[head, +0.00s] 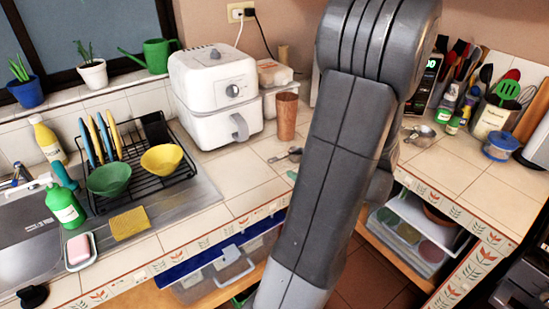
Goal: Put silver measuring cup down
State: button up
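A large grey link of my arm (335,160) fills the middle of the head view. My gripper does not show; it may be hidden behind the arm. A small silver measuring cup (424,131) shows on the tiled counter just right of the arm. I cannot tell whether anything touches it. Another small grey metal utensil (291,154), like a measuring cup or spoon, lies on the counter left of the arm, near the front edge.
A white air fryer (214,97) and a brown tumbler (287,116) stand left of the arm. A dish rack (140,170) with bowls stands by the sink. The right counter's front tiles (445,170) are clear.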

aim_at(280, 157)
jog(key=p+x, duration=0.1)
jog(key=x, duration=1.2)
jog(key=shift+w+a+f+p, duration=0.2)
jog(key=shift+w+p, duration=0.05)
jog(key=shift+p, duration=0.15)
jog(key=shift+s, duration=0.1)
jog(key=c, duration=0.9)
notch_tip(280, 157, up, 9)
jog(key=shift+r, duration=0.25)
jog(key=c, duration=0.5)
jog(key=f+m+h, duration=0.1)
jog(key=w+a+f+t+h, duration=0.1)
jog(key=w+f+m, duration=0.1)
jog(key=shift+a+f+m+h, duration=0.2)
jog(key=shift+m+h, duration=0.1)
jog(key=shift+h, duration=0.1)
jog(key=shift+f+m+t+h, duration=0.4)
jog(key=shift+f+m+h, duration=0.2)
jog(key=shift+f, duration=0.4)
